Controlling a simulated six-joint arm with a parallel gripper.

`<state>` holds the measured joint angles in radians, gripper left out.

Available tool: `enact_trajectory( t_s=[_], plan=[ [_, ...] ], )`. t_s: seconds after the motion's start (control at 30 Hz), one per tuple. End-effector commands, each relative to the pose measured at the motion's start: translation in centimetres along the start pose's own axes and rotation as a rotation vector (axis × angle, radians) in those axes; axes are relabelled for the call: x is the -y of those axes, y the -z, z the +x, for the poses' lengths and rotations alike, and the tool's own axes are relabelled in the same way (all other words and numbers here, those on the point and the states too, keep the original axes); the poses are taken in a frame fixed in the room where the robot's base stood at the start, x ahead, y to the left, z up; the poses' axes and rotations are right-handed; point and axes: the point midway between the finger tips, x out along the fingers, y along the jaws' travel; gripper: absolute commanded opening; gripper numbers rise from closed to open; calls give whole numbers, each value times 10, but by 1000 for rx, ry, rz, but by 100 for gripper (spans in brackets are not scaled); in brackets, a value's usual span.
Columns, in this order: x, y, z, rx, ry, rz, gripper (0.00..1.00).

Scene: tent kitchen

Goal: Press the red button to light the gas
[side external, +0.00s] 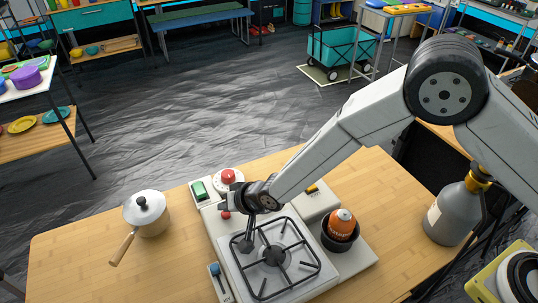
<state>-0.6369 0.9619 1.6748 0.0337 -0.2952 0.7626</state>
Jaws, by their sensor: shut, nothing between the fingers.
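My gripper (244,246) points down and is shut and empty over the left side of the black burner grate (262,282). It is apart from the red button, nearer the camera. I cannot tell whether its tips touch the grate. No flame shows at the burner.
A green switch (199,190) stands left of the red button. A lidded pot (148,214) is at the left, an orange canister (342,220) in a black cup at the right, and a grey gas bottle (455,216) beyond. The wooden table (75,262) is clear at the left.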

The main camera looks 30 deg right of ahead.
Motion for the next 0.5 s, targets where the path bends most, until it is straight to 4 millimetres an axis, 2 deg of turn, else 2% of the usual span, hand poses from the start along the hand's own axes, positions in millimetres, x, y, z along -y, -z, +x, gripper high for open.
enact_trajectory(
  t_s=[0.5],
  plan=[
    [-3,-2,3,1,-1,0,0]
  ],
)
